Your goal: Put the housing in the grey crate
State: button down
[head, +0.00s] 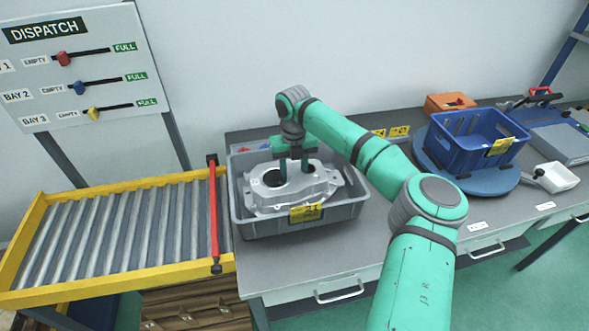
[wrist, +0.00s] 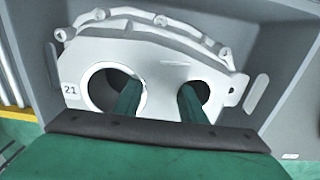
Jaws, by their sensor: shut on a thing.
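The housing (head: 307,187) is a light grey aluminium casting with two round holes. It is inside the grey crate (head: 348,211) on the bench, and its top shows above the crate's near wall. My gripper (head: 293,171) reaches down from above and is shut on the housing. In the wrist view, the fingers (wrist: 160,98) go into the housing's two holes. The housing (wrist: 150,50) carries a label "21" there, and the crate's wall (wrist: 275,50) shows beside it. Whether the housing's underside touches the crate floor is hidden.
A roller conveyor (head: 120,230) with a red bar (head: 213,215) lies left of the crate. A blue crate (head: 470,140) stands on a round blue turntable (head: 440,175) to the right.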

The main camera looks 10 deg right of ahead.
aim_at(293, 171)
jog(key=shift+w+a+f, duration=0.1)
jog(key=shift+a+f, duration=0.05)
jog(key=shift+f, duration=1.7)
jog(key=shift+f, duration=0.1)
jog(key=c, duration=1.1)
grip_release()
jog(key=shift+f, duration=0.1)
notch_tip(293, 171, up, 12)
jog(key=shift+r, duration=0.15)
